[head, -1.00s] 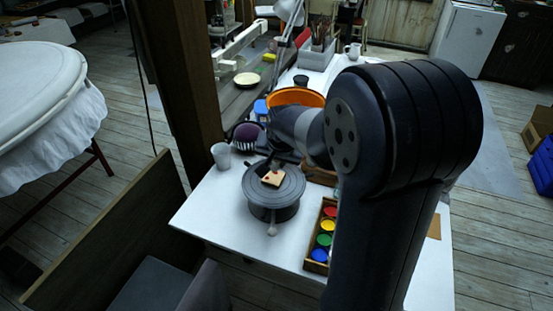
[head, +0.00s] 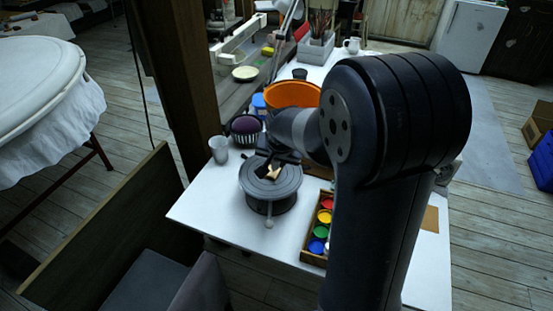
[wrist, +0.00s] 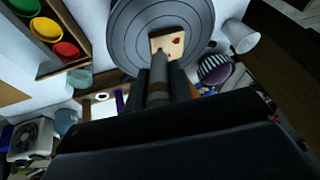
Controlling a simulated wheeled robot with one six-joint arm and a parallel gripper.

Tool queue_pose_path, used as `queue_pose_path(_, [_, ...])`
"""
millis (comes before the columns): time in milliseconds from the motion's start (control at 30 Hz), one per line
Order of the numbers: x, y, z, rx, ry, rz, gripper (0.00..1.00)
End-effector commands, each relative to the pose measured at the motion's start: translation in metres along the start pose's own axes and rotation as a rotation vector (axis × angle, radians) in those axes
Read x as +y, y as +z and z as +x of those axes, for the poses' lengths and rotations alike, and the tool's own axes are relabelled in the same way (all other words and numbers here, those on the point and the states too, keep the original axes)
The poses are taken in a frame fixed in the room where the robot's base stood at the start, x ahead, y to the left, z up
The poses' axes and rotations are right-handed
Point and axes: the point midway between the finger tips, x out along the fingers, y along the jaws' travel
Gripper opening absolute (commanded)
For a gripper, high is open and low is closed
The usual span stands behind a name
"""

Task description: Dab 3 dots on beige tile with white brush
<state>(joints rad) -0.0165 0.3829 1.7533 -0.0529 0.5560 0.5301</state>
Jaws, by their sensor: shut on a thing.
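The beige tile (wrist: 166,42) lies on a dark grey round turntable (wrist: 128,30) in the wrist view. Red marks show on the tile's right part. In the head view my gripper covers part of the tile (head: 274,172) on the turntable (head: 256,183). My gripper (wrist: 162,80) is shut on a brush (wrist: 158,92), a greyish handle with a brown band between the fingers. The brush points toward the tile, and its front end overlaps the tile's near edge in the wrist view. I cannot tell whether it touches.
A wooden box of paint pots (head: 314,240), in red, yellow, green and blue, stands right of the turntable. The white table's front left is clear.

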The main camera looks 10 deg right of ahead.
Motion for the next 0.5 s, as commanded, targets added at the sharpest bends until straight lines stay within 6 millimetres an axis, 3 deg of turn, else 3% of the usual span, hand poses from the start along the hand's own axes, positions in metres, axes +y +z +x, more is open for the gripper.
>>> queue_pose_path(500, [0.0006, 0.0014, 0.0032, 0.000, 0.000, 0.000, 0.00])
